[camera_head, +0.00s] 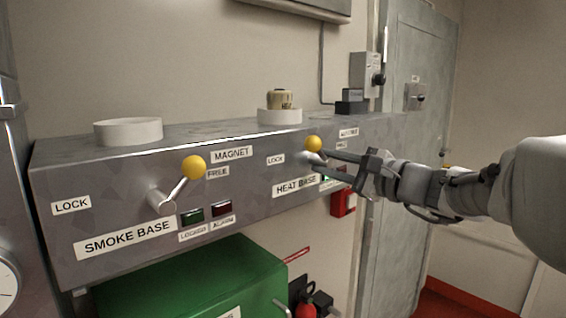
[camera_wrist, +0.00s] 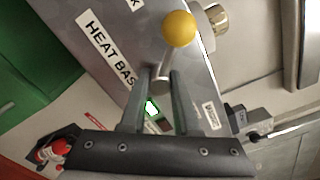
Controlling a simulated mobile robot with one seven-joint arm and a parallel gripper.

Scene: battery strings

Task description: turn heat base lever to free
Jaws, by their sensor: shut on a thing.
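The heat base lever has a yellow ball (camera_head: 313,144) and a short metal shaft on the grey panel, above the HEAT BASE label (camera_head: 296,186). In the head view its ball stands up, between the LOCK label (camera_head: 275,159) on the left and a partly hidden label on the right. In the wrist view the ball (camera_wrist: 179,29) lies beyond my fingertips. My gripper (camera_head: 333,160) reaches in from the right; in the wrist view its two fingers (camera_wrist: 162,76) are closed around the shaft. A green lamp (camera_wrist: 152,106) below the lever is lit.
White rings (camera_head: 128,131) and a small tan device (camera_head: 280,99) stand on the ledge. A green box (camera_head: 190,284) sits below. A red box (camera_head: 343,203) is under my gripper.

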